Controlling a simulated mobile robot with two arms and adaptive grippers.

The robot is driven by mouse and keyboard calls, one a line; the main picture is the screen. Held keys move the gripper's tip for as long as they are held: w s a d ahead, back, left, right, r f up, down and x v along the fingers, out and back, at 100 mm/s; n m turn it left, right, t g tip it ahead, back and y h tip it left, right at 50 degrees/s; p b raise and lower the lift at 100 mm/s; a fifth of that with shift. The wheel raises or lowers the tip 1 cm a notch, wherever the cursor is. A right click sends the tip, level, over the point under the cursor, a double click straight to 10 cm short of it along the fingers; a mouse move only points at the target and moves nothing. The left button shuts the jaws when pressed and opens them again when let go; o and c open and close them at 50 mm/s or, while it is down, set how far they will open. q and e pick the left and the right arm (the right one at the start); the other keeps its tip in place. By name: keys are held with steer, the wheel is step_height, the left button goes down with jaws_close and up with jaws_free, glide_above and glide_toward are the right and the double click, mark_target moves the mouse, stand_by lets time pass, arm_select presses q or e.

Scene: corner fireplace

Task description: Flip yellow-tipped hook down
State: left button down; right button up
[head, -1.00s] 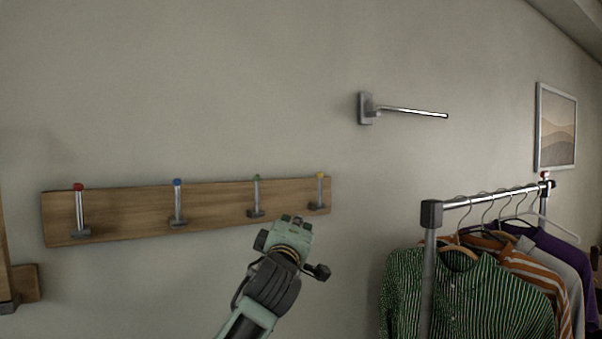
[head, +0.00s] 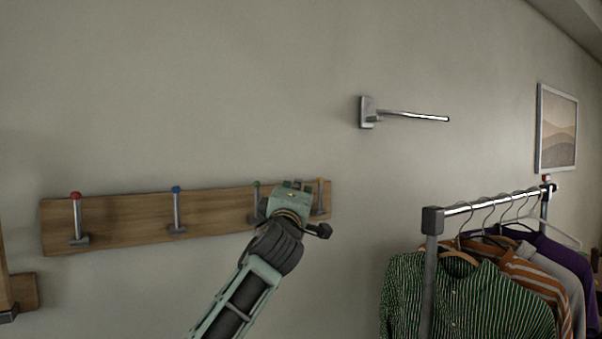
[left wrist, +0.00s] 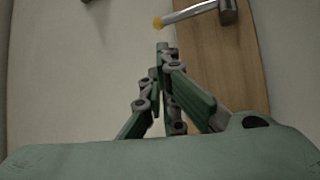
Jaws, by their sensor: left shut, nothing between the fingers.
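The yellow-tipped hook (head: 320,196) stands upright at the right end of the wooden board (head: 140,218) on the wall. My left gripper (head: 294,186) is in front of the board, just left of this hook, and hides part of the green-tipped hook (head: 256,196). In the left wrist view the yellow-tipped hook (left wrist: 190,14) lies just beyond the shut, empty fingertips of my left gripper (left wrist: 163,47), with a small gap between. The red-tipped hook (head: 77,218) and blue-tipped hook (head: 177,208) also stand upright. My right gripper is not in view.
A metal wall rod (head: 410,115) sticks out above and right of the board. A clothes rack (head: 432,222) with several hanging garments stands at the right. A framed picture (head: 556,128) hangs beyond it.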

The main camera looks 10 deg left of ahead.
mark_target(320, 195)
arm_select(q)
steer(key=shift+p+x, duration=1.4)
steer(key=shift+x, duration=1.9)
